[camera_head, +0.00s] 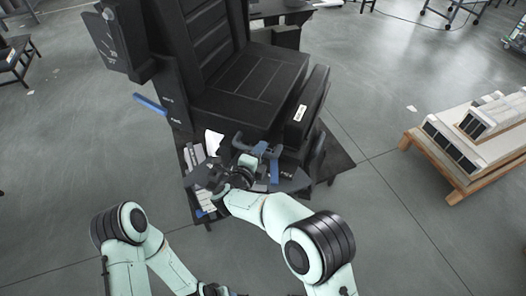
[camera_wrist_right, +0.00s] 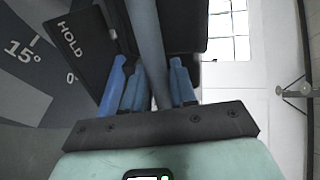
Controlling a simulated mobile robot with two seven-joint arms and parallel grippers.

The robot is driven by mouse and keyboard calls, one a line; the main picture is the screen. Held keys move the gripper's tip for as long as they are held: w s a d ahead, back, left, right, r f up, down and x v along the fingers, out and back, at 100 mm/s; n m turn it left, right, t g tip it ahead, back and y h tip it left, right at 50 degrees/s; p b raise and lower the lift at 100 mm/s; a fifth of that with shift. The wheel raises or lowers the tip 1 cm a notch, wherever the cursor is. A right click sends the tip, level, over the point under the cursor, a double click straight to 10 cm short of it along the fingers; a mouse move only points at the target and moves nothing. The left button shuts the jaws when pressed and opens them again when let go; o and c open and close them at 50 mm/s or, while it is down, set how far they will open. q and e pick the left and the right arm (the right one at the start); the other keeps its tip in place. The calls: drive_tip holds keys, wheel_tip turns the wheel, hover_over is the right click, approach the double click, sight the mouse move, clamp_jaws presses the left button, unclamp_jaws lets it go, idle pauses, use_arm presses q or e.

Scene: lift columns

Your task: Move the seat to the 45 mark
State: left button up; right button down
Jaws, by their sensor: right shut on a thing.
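The seat (camera_head: 250,85) is a dark, padded chair with a ribbed backrest, at the top middle of the head view. A dark panel with pale scale marks (camera_head: 108,35) stands at its upper left; its marks are too small to read. My right gripper (camera_head: 267,160) is at the seat's front lower side, shut on a grey-blue bar (camera_wrist_right: 147,45) between its blue fingers. In the right wrist view, a black plate reading HOLD (camera_wrist_right: 75,40) is beside a grey dial (camera_wrist_right: 25,65) showing 15° and part of a 0. The 45 mark cannot be made out. My left gripper is out of view.
A blue lever (camera_head: 150,104) sticks out on the seat's left. Papers (camera_head: 195,155) lie by the seat's base. A wooden pallet with pale boxes (camera_head: 475,140) stands at the right. Grey floor (camera_head: 390,210) between is clear.

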drive_tip(key=shift+s+a+f, duration=0.1)
drive_tip(key=shift+s+a, duration=0.05)
drive_tip(key=shift+a, duration=0.35)
drive_tip(key=c, duration=1.1)
unclamp_jaws()
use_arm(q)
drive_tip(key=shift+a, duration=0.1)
use_arm(e)
drive_tip(key=shift+o, duration=0.2)
drive_tip(key=shift+d, duration=0.1)
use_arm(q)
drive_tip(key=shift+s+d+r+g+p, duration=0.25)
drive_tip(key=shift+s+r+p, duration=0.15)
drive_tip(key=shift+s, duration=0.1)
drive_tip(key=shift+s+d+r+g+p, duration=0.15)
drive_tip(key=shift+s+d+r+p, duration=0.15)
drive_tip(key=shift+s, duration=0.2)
use_arm(e)
drive_tip(key=v, duration=1.3)
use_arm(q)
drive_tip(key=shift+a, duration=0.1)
use_arm(e)
drive_tip(key=shift+s, duration=0.1)
